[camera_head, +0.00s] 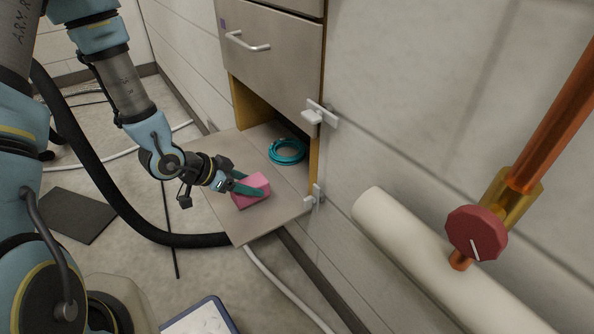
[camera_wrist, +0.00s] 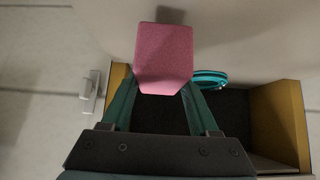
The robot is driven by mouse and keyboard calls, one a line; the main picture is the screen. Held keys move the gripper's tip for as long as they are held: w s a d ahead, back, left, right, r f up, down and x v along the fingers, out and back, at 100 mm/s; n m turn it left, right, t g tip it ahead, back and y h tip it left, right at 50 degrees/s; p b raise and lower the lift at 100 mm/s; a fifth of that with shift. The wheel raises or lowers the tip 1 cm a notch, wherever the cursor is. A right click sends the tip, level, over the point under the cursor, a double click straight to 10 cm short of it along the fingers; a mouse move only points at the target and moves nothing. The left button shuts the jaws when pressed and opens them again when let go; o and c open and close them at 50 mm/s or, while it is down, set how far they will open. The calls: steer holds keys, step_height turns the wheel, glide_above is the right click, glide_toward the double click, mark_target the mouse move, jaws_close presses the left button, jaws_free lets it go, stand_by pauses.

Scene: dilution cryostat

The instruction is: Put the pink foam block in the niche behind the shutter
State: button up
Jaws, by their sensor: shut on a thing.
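The pink foam block (camera_head: 251,191) is held between the teal fingers of my gripper (camera_head: 246,183), which is shut on it. In the head view the block is over the lowered shutter panel (camera_head: 225,165); I cannot tell whether it touches the panel. The niche is the open space under the drawer, with yellow side walls (camera_head: 246,107). In the wrist view the block (camera_wrist: 163,55) is at the fingertips, and the niche's dark interior (camera_wrist: 235,110) lies partly hidden behind my gripper.
A teal coil (camera_head: 287,151) lies at the niche opening, close behind the block. White latches (camera_head: 315,114) stand at the right edge. A drawer with a handle (camera_head: 248,42) is above.

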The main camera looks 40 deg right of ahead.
steer(key=d+b, duration=0.1)
steer(key=d, duration=0.5)
steer(key=d+b, duration=0.1)
steer(key=d, duration=0.5)
steer(key=d+b, duration=0.1)
steer(key=d, duration=0.5)
steer(key=shift+s, duration=0.25)
steer(key=shift+f+b, duration=0.65)
steer(key=shift+f, duration=1.05)
steer(key=shift+f, duration=0.2)
steer(key=o, duration=1.4)
steer(key=shift+o, duration=0.2)
steer(key=shift+r, duration=0.15)
